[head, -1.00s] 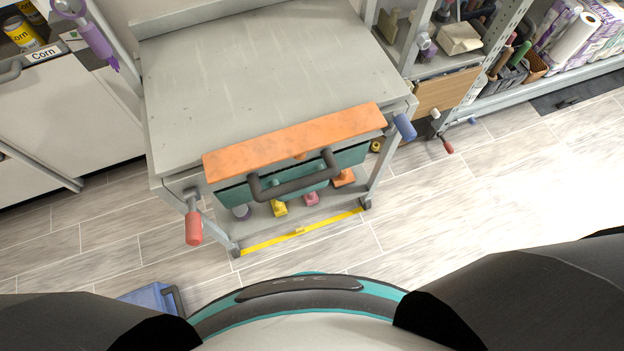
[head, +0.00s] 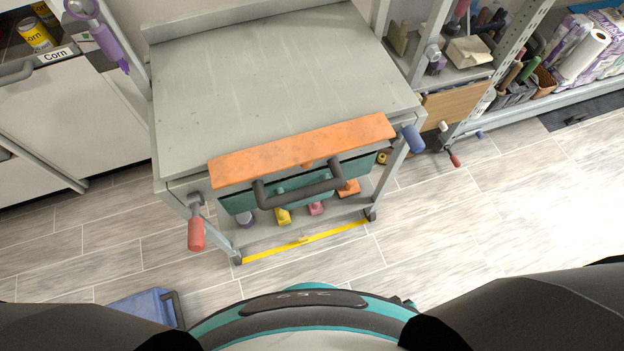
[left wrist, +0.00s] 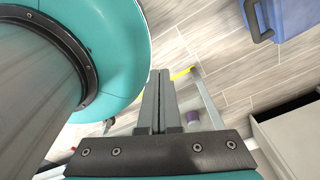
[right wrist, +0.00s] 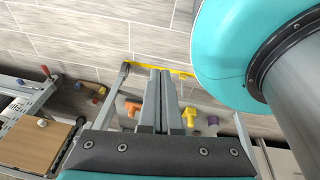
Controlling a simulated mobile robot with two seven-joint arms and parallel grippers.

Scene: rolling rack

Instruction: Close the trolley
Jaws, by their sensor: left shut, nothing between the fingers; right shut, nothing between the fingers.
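The grey trolley (head: 270,85) stands ahead in the head view, its flat top bare. At its front is an orange strip (head: 300,150) above a teal drawer (head: 290,187) with a dark bar handle (head: 300,193). How far the drawer stands out is hard to tell from above. My left gripper (left wrist: 160,78) is shut and empty in the left wrist view, over the floor and lower trolley frame. My right gripper (right wrist: 160,76) is shut and empty in the right wrist view, above the trolley's lower shelf. Neither gripper shows in the head view.
A red grip (head: 196,234) and a blue grip (head: 413,138) stick out at the trolley's front corners. A blue crate (head: 145,308) lies on the floor at front left. Shelving (head: 545,108) stands right, a white cabinet (head: 65,120) left.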

